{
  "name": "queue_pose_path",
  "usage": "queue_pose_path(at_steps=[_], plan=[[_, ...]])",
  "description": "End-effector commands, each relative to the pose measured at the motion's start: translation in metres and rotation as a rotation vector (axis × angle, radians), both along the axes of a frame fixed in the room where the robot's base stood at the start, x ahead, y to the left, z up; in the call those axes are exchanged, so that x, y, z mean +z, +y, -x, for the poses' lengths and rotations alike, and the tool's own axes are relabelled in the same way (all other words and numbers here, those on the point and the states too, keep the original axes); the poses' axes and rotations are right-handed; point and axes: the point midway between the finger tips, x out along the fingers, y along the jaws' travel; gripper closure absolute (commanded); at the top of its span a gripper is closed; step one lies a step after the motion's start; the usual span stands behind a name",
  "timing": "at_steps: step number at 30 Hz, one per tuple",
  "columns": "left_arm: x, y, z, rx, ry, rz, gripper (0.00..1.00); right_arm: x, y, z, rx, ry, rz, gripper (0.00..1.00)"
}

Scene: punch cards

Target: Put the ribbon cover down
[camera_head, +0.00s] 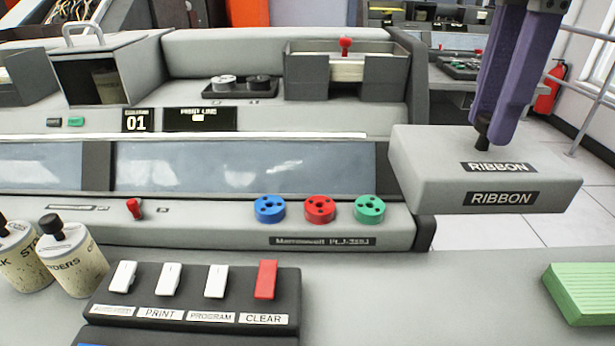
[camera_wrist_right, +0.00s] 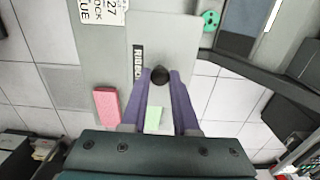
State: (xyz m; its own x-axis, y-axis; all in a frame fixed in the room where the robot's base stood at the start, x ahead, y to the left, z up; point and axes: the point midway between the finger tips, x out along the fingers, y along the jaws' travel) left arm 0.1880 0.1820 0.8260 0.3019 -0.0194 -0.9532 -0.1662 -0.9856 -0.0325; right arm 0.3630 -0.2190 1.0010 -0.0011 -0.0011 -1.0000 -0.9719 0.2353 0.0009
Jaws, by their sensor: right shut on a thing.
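The ribbon cover (camera_head: 425,180) is a pale grey box lid with black RIBBON labels on its top and front. It is level, at the right end of the printer console in the head view. My right gripper (camera_head: 490,142) is shut on the cover's small black knob, from above. In the right wrist view the knob (camera_wrist_right: 160,75) sits between the purple fingers, with the cover (camera_wrist_right: 180,50) below. The cover appears held up, with floor showing behind it; its underside is hidden. My left gripper is not in view.
The console (camera_head: 240,236) carries blue, red and green knobs. A green card stack (camera_head: 585,290) lies at front right; a pink stack (camera_wrist_right: 107,105) shows in the wrist view. The front desk's middle right is clear.

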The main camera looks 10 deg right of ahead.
Motion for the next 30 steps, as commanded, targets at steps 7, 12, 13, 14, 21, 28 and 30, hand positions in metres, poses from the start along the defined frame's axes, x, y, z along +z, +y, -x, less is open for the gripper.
queue_pose_path(at_steps=[7, 12, 13, 14, 21, 28, 30], plan=[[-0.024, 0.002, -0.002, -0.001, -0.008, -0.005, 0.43, -0.061, 0.002, 0.002, 0.002, 0.008, -0.004, 1.0], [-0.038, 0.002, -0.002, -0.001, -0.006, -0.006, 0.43, -0.107, 0.0, 0.002, 0.0, 0.009, -0.001, 1.0], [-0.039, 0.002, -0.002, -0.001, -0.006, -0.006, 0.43, -0.115, 0.0, 0.002, 0.001, 0.009, -0.001, 1.0], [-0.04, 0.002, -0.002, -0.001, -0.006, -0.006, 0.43, -0.122, 0.0, 0.002, 0.001, 0.007, -0.001, 1.0], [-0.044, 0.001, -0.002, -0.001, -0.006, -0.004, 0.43, -0.155, 0.0, 0.001, 0.001, 0.002, -0.001, 1.0], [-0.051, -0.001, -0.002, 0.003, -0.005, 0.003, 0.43, -0.181, 0.0, 0.001, 0.0, 0.005, 0.0, 1.0], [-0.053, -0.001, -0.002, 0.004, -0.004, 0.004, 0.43, -0.192, 0.0, 0.001, 0.001, 0.004, -0.002, 1.0]])
